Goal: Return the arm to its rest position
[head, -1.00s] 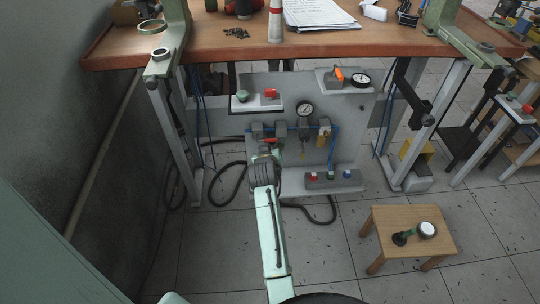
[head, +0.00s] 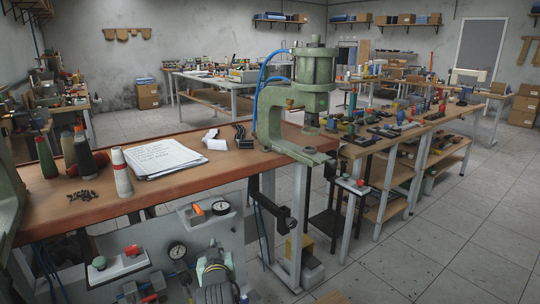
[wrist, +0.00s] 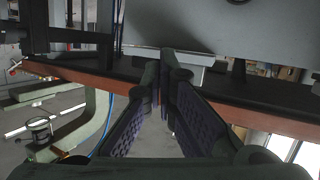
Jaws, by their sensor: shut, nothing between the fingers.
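In the wrist view my gripper (wrist: 163,78) is shut and empty, its two dark fingers with purple ribbed pads meeting at the tips. In the head view only a rounded, ribbed part of my arm (head: 215,272) shows at the bottom edge, in front of the grey pneumatic panel (head: 205,222). The gripper itself cannot be made out there.
The workbench (head: 60,210) spans the left, with papers (head: 165,157), bottles and a green press (head: 300,95) at its right end. A tool-covered bench (head: 400,140) stands behind right. Floor (head: 430,255) is clear at lower right. The wrist view shows the bench edge (wrist: 250,110) close beyond the fingers.

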